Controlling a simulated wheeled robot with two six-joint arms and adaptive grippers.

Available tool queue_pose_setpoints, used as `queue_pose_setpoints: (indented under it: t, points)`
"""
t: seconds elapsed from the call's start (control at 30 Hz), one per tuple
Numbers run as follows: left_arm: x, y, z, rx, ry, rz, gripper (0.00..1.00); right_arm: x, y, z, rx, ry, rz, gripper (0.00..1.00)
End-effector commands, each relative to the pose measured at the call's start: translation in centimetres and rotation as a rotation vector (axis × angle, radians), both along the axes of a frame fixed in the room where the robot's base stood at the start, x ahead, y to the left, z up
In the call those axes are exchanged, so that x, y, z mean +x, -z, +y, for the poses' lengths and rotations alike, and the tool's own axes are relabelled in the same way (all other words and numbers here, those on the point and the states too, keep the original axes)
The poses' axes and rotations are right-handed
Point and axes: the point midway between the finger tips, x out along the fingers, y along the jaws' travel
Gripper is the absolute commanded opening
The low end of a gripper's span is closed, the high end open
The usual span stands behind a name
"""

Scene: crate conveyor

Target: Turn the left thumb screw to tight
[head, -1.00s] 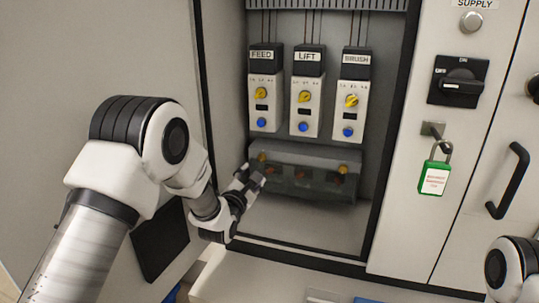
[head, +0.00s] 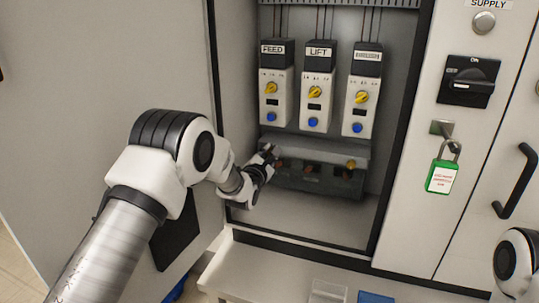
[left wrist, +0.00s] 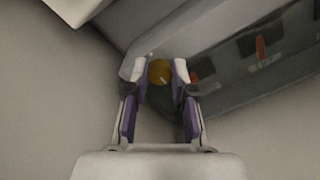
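The left thumb screw (left wrist: 160,71) is a round brass-coloured knob at the left end of a grey, partly see-through cover (head: 318,152). In the left wrist view it sits between the tips of my left gripper (left wrist: 160,70), with a finger on each side and small gaps showing. In the head view my left gripper (head: 268,160) is at the cover's left end and hides this screw. The right thumb screw (head: 351,164) is at the cover's right end. My right gripper is out of view.
Three modules, FEED (head: 275,100), LIFT (head: 315,104) and a third (head: 359,108), hang above the cover. The cabinet door (head: 175,60) stands open at left. A green padlock (head: 442,176) hangs at right. A pale ledge (head: 270,268) lies below.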

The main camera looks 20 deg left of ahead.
Motion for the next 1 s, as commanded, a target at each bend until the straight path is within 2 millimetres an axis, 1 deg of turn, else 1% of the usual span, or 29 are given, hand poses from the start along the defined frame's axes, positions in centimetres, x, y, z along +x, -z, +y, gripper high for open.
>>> queue_pose_setpoints:
  t: [0.33, 0.57, 0.77, 1.0]
  points:
    - [0.0, 0.1, 0.0, 0.01, 0.0, 0.001, 0.0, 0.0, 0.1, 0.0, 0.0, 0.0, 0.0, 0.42]
    - [0.0, 0.2, 0.0, 0.078, 0.0, -0.001, 0.0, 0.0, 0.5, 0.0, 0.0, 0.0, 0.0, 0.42]
    - [0.0, 0.2, 0.0, 0.206, 0.0, -0.007, 0.0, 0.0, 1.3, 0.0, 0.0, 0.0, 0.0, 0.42]
    - [0.0, 0.4, -0.1, 0.422, 0.001, -0.014, 0.0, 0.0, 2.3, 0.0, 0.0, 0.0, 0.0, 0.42]
